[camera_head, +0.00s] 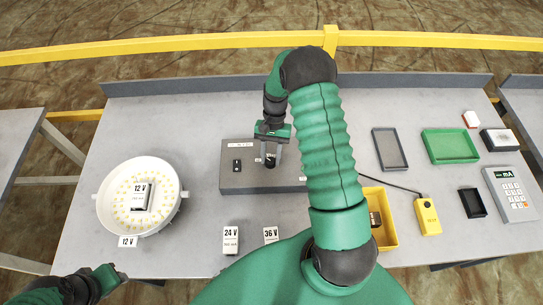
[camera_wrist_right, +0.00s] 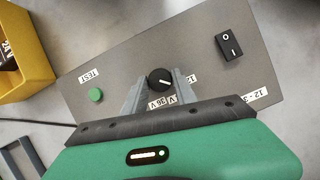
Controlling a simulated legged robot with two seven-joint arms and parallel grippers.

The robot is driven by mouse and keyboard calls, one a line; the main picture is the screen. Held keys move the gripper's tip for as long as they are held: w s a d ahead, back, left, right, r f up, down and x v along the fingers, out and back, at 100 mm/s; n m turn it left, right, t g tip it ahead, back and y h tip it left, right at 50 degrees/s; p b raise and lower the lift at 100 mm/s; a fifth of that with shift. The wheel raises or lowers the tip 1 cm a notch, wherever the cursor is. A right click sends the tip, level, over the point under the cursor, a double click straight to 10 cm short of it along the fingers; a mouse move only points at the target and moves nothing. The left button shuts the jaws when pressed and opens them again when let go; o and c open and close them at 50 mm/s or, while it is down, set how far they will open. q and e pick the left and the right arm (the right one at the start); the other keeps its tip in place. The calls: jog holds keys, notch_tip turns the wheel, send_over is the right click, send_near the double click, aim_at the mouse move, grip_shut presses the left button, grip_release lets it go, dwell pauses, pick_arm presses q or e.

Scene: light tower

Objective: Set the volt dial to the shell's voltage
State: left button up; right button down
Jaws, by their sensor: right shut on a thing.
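The volt dial is a black round knob (camera_wrist_right: 160,79) on a grey control box (camera_head: 238,180). My right gripper (camera_wrist_right: 161,88) is shut on the knob, one finger on each side; it also shows over the box in the head view (camera_head: 271,155). A white line marks the knob's top. Labels beside it, one reading 36 V, are partly hidden by the fingers, so I cannot tell the exact setting. The shell is a white round bowl (camera_head: 110,211) at the left, with yellowish dots inside and a 12 V tag (camera_head: 128,241) at its front. My left gripper (camera_head: 110,278) is at the lower left, away from both.
The box has a rocker switch (camera_wrist_right: 230,43) and a green TEST button (camera_wrist_right: 96,95). A 12 V block (camera_head: 141,197) sits in the shell. Blocks marked 24 V (camera_head: 231,240) and 36 V (camera_head: 271,235) stand in front. A yellow bin (camera_head: 390,237), trays and a meter are at right.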

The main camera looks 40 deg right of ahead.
jog(key=shift+a+f+n+g+h, duration=0.15)
jog(key=shift+n+g+h, duration=0.2)
jog(key=shift+n, duration=0.75)
jog(key=c, duration=1.3)
grip_release()
jog(key=shift+o, duration=1.4)
jog(key=shift+w, duration=0.1)
jog(key=b+v, duration=0.2)
jog(key=v, duration=1.5)
jog(key=shift+w, duration=0.15)
